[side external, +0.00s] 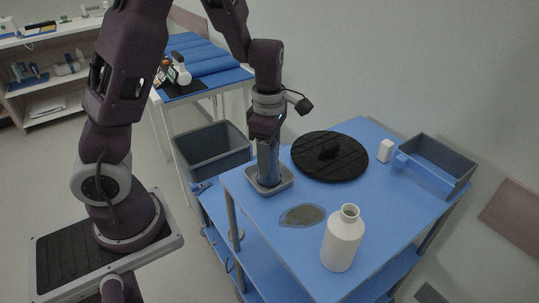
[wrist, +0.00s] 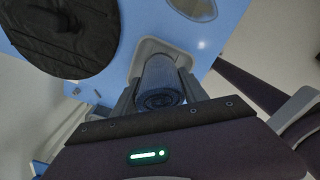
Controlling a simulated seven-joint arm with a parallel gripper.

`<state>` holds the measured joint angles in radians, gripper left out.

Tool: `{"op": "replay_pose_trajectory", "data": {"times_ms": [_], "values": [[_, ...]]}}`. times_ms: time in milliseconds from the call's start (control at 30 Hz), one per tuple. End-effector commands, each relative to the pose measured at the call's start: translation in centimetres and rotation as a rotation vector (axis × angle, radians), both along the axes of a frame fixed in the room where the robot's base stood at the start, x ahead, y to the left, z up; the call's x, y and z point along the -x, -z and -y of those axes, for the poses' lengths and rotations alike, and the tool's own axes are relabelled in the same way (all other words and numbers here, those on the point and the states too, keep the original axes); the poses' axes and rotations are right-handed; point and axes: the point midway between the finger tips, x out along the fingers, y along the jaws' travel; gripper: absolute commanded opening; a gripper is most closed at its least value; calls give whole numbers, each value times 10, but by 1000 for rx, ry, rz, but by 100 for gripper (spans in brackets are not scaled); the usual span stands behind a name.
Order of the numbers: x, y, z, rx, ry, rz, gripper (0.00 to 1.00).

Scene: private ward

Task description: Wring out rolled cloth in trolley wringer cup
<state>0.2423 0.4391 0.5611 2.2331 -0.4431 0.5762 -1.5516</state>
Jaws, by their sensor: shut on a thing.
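A rolled dark blue cloth (side external: 268,160) stands upright in the grey square wringer cup (side external: 283,184) on the blue trolley top (side external: 375,208). In the wrist view the cloth's spiral end (wrist: 160,98) faces the camera, and the cup's rim (wrist: 150,45) shows behind it. My gripper (side external: 267,140) is above the cup and shut on the upper part of the cloth. Its fingers (wrist: 158,96) flank the roll on both sides. The lower end of the cloth is hidden by the cup's wall.
A black round lidded thing (side external: 345,165) lies close behind the cup. A grey wet-looking patch (side external: 302,215) and a white bottle (side external: 342,240) are in front. A small white block (side external: 386,150) and a blue-grey tray (side external: 437,165) stand at the right. A grey bin (side external: 213,150) is beside the trolley.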

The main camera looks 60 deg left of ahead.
Motion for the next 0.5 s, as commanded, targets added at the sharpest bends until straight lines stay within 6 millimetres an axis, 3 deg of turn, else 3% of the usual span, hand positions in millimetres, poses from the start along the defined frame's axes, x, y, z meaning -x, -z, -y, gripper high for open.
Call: {"op": "replay_pose_trajectory", "data": {"times_ms": [100, 333, 500], "values": [[0, 0, -1, -2, -143, 1, 0], [-1, -2, -1, -1, -155, 3, 0], [-2, -27, 0, -1, -151, 9, 0]]}}
